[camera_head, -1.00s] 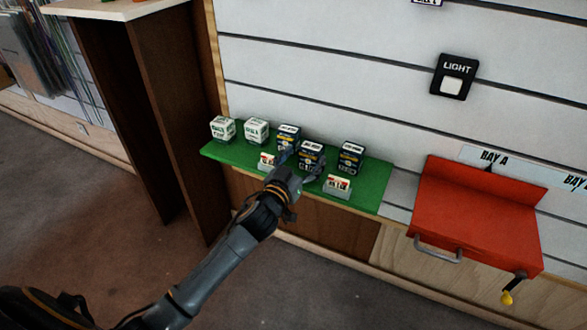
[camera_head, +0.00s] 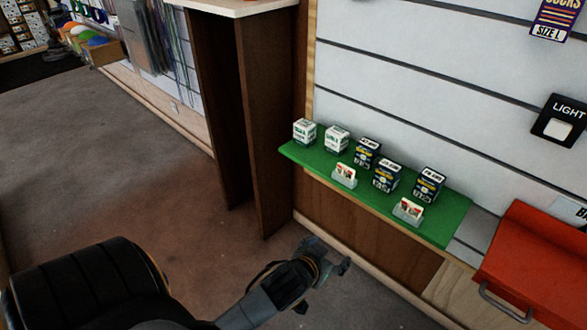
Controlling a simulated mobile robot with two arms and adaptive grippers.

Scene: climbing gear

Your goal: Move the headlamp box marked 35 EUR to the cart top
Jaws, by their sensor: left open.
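The print is too small to tell which box is marked 35 EUR. My left gripper (camera_head: 338,262) is open and empty, below and in front of the shelf, apart from the boxes. My right gripper is not in view.
Two small card holders, left (camera_head: 344,176) and right (camera_head: 408,212), stand at the shelf's front edge. A red box-like unit with a handle (camera_head: 540,262) juts out at the right. A brown wooden counter (camera_head: 268,120) stands left of the shelf. The floor at left is clear.

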